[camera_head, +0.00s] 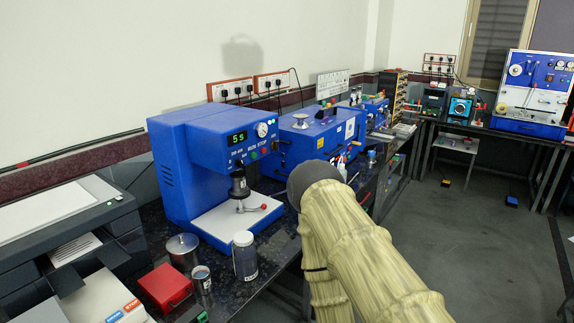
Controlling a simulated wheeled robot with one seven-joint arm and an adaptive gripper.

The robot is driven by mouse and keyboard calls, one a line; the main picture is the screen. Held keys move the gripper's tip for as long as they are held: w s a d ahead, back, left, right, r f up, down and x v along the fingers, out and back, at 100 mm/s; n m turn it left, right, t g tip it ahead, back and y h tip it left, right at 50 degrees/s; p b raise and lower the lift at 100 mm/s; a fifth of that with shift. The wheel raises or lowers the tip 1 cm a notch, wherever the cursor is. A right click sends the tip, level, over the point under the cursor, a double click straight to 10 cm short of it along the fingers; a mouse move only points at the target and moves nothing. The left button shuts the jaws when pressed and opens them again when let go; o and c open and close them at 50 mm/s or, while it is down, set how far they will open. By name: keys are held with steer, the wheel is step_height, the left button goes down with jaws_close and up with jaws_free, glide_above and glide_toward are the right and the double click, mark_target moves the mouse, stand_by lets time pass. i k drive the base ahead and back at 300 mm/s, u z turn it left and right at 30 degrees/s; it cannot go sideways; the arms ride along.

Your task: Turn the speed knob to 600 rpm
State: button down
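A blue bench machine (185,165) stands on the dark bench at centre left. Its front has a lit green display (237,137), a round white dial (262,130) and small coloured buttons (254,155). A dark stirrer-like head (239,186) hangs over its white base plate. I cannot tell which part is the speed knob, nor read any rpm setting. My arm (370,250), in a beige sleeve, rises from the lower right to a dark grey joint (312,180) and folds back down. My gripper does not show in this view.
A white-capped jar (245,257), a metal tin (183,248), a small can (202,282) and a red box (165,286) stand in front of the machine. A second blue machine (320,135) is behind to the right. Floor (475,230) is open at right.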

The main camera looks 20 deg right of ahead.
mark_target(239, 163)
steer(key=z, duration=0.3)
steer(key=k, duration=0.6)
steer(key=z, duration=0.55)
steer(key=i, duration=1.55)
steer(key=u, duration=0.3)
